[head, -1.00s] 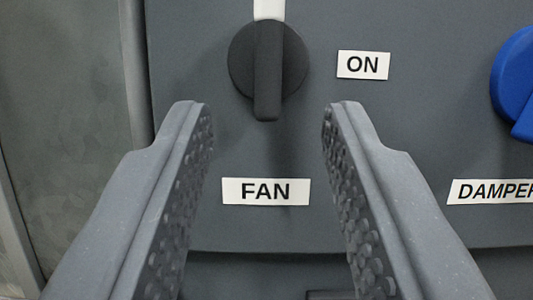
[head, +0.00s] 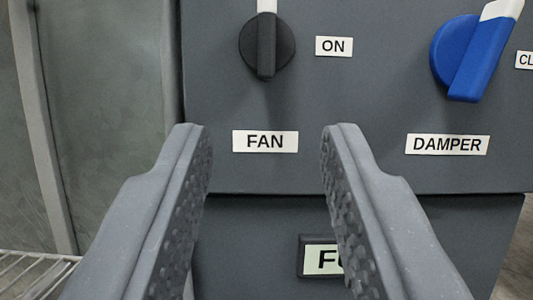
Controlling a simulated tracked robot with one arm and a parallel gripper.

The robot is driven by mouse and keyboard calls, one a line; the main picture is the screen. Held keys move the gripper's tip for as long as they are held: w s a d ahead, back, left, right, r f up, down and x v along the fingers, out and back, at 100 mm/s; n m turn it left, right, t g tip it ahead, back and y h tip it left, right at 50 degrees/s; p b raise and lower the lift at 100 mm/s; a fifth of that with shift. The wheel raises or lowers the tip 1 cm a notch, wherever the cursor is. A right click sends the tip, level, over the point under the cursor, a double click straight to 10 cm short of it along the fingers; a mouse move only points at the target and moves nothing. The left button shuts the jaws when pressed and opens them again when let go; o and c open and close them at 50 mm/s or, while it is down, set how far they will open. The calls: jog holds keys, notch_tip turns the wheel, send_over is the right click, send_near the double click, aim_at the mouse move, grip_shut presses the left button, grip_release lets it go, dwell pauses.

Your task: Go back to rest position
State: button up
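My gripper (head: 265,130) is open and empty, its two grey fingers with bumpy inner pads pointing at the control panel. The black fan knob (head: 267,47) is on the panel (head: 370,110) above and beyond the fingertips, apart from them. Its handle stands vertical, with a white stripe at its top. An "ON" label (head: 334,46) is to its right and a "FAN" label (head: 265,141) below it.
A blue damper knob (head: 470,52) with a white tip is tilted at the upper right, above a "DAMPER" label (head: 447,144). A framed sign (head: 320,259), partly hidden by the right finger, is below. A wire rack (head: 35,270) shows at the lower left.

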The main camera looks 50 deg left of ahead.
jog(key=w+d+r+m+t+h, duration=0.25)
jog(key=d+r+h, duration=0.35)
jog(key=d+r, duration=0.3)
jog(key=w+d+r+m+t+h, duration=0.2)
jog(key=d+r+m+h, duration=0.1)
jog(key=d+r+h, duration=0.6)
jog(key=s+d+r+m+g+h, duration=0.1)
jog(key=s+d+r, duration=0.3)
jog(key=s, duration=0.5)
jog(key=s+d+r+m+g+h, duration=0.1)
jog(key=s+d+r+m+g, duration=0.1)
jog(key=s+r, duration=0.6)
jog(key=shift+s+d+r+m+g, duration=0.4)
jog(key=shift+s+d+m, duration=0.3)
jog(key=shift+d, duration=0.2)
jog(key=shift+w, duration=0.1)
